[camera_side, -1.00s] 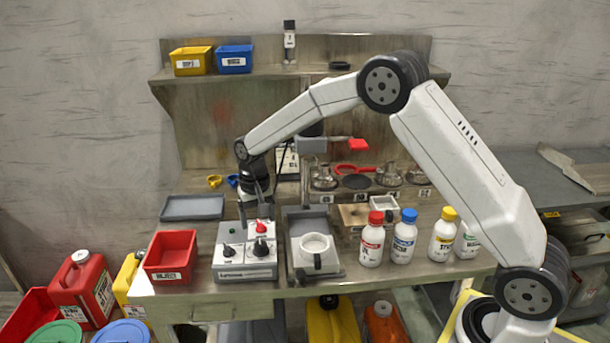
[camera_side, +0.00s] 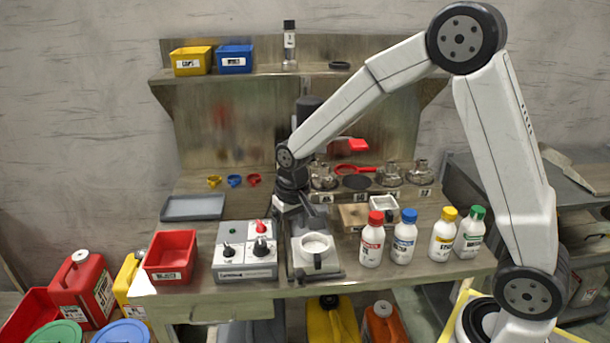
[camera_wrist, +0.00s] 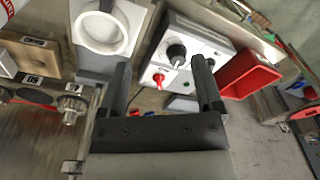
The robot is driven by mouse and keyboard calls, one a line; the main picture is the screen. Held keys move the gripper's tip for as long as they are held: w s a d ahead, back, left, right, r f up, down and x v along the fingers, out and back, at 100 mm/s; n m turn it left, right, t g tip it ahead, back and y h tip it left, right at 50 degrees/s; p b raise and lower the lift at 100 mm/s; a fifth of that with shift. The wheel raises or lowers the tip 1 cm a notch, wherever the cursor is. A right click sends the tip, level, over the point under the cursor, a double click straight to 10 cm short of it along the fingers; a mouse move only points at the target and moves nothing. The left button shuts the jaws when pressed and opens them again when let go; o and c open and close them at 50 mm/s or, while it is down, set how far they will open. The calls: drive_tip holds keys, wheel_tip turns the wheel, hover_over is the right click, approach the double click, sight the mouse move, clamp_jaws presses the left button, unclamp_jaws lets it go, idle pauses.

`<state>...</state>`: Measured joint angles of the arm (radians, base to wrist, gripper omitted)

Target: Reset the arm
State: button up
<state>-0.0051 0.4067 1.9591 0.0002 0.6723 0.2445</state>
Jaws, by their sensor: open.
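My gripper (camera_side: 302,220) hangs above the workbench, just behind the white cup (camera_side: 316,250) on its grey stand. In the wrist view my gripper (camera_wrist: 163,85) shows two dark fingers spread apart with nothing between them. Beyond the fingers lie the control box (camera_wrist: 187,52) with its red and black knobs and the round white cup (camera_wrist: 101,33). My arm rises from the base at the right and bends at a high elbow.
A red bin (camera_side: 170,256) and the control box (camera_side: 246,262) stand left of the cup. Several capped bottles (camera_side: 404,236) stand to the right. A shelf (camera_side: 270,72) with small bins is behind. The air above the bench's left side is clear.

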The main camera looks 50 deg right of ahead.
drive_tip(key=s+n+t, duration=0.1)
drive_tip(key=s+n, duration=0.1)
drive_tip(key=s, duration=1.3)
drive_tip(key=shift+f+n, duration=0.3)
drive_tip(key=shift+n, duration=0.1)
